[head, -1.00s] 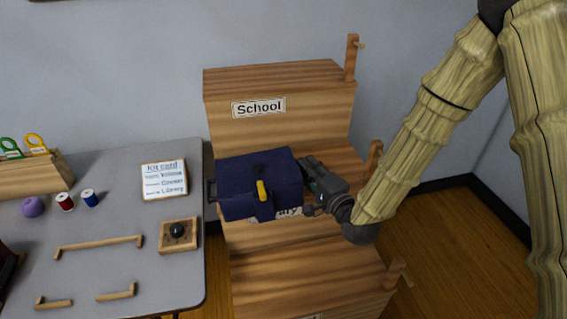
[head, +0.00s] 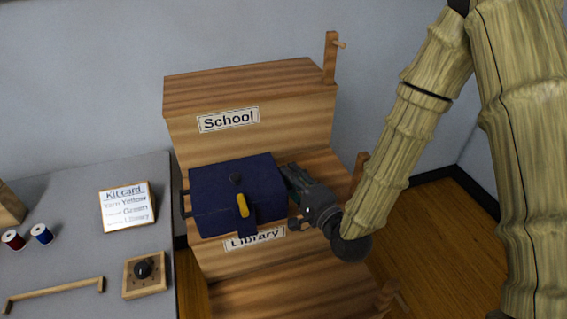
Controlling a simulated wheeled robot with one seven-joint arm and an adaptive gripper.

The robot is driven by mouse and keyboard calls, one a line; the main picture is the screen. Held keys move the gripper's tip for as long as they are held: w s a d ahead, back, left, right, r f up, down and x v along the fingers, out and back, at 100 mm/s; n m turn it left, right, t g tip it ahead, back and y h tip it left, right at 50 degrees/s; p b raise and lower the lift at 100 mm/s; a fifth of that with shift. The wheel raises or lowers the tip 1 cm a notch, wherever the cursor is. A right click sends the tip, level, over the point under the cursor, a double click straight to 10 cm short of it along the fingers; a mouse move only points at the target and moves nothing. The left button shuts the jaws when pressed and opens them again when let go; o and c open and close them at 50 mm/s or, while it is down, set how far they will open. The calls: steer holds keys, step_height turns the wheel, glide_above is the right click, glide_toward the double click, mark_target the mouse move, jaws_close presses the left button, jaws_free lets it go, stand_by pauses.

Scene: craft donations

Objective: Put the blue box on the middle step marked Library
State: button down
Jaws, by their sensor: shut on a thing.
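The blue box (head: 225,190) has a dark knob on its lid and a yellow toggle on its front. My gripper (head: 293,192) is shut on the right side of the blue box. The box is in front of the School riser and over the middle step (head: 322,168). The Library label (head: 255,238) shows just below the box, partly covered by its front flap. I cannot tell whether the box touches the step. The School label (head: 228,119) is on the riser of the top step (head: 245,82).
A grey table (head: 85,240) stands at the left. On it are a kit card (head: 127,206), a red spool (head: 13,240), a blue spool (head: 41,233), a wooden block with a black knob (head: 145,274) and a wooden rail (head: 55,294). Wooden posts (head: 330,58) rise along the steps' right edge.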

steer(key=w, duration=0.7)
steer(key=w+f+p, duration=0.1)
steer(key=w, duration=0.3)
steer(key=shift+w+d, duration=0.15)
steer(key=shift+w, duration=0.1)
steer(key=shift+w+f+p, duration=0.1)
steer(key=shift+f+p, duration=0.25)
steer(key=shift+f, duration=1.45)
steer(key=c, duration=1.3)
jaws_free()
steer(key=shift+d, duration=0.1)
steer(key=b+v, duration=0.1)
steer(key=v, duration=1.1)
